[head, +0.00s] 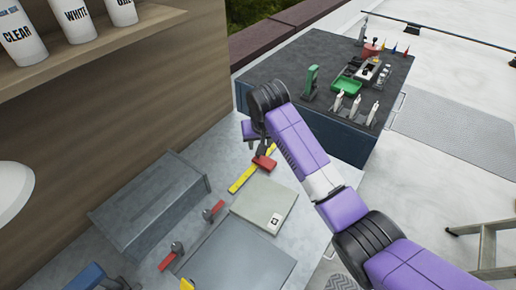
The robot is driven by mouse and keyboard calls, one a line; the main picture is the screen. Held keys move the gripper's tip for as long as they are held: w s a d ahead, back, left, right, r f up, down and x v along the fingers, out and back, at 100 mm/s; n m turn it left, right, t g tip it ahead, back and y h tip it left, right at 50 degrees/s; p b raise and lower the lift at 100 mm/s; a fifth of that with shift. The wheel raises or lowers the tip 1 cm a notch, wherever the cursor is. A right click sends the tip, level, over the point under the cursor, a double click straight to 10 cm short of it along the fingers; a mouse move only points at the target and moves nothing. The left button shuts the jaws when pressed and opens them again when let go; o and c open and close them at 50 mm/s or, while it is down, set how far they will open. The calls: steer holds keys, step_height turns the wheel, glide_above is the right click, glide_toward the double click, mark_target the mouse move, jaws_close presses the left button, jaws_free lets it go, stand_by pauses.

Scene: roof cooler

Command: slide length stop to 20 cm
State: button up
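A red block (264,163), which looks like the length stop, sits at the upper end of a yellow strip (242,180) on the grey worktop. The strip looks like a scale, but its marks are too small to read. My gripper (262,150) is just above and behind the red block, pointing down. Its fingers are small and partly hidden by my purple arm, so I cannot tell whether they are open or shut, or whether they touch the block.
A pale flat box (265,203) with a label lies right of the strip. Two red-handled clamps (213,211) (172,256) and a dark grey case (150,205) are to the left. A dark cabinet (290,65) with tools stands behind; a stepladder (487,245) is at right.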

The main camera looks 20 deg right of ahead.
mark_target(264, 160)
steer(key=x, duration=0.7)
steer(key=shift+w+f+p, duration=0.1)
steer(key=shift+p, duration=0.2)
jaws_close()
stand_by(1.2)
